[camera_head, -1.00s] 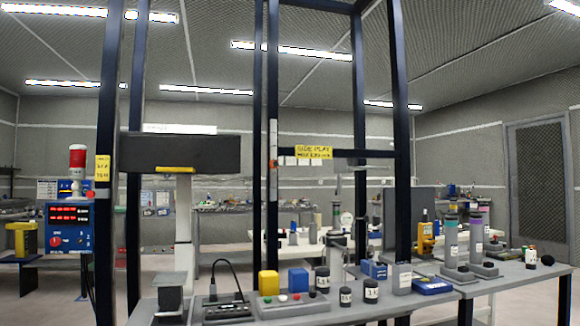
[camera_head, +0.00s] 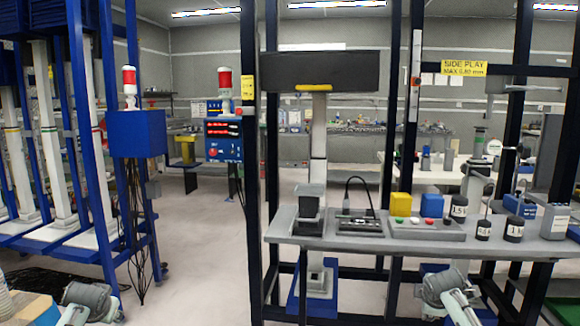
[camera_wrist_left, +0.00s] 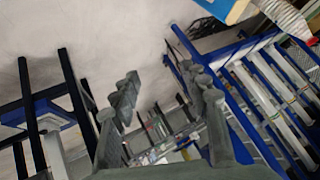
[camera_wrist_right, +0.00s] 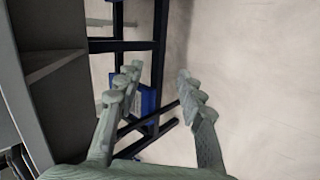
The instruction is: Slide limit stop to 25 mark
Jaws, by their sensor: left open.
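A narrow white strip (camera_head: 415,70) with a small reddish part (camera_head: 413,81) runs up a dark post of the test frame in the head view. It may be the scale and limit stop; its marks are too small to read. My left gripper (camera_wrist_left: 167,85) is open and empty in the left wrist view, above the floor. My right gripper (camera_wrist_right: 158,73) is open and empty in the right wrist view, beside a dark frame and over bare floor. Both arms show low in the head view, well below and apart from the strip.
A grey bench (camera_head: 370,240) in front holds a black control panel (camera_head: 360,222), a yellow block (camera_head: 401,204), a blue block (camera_head: 431,205) and several dark labelled weights. A blue rack (camera_head: 75,150) stands at the left. Open floor (camera_head: 200,250) lies between rack and bench.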

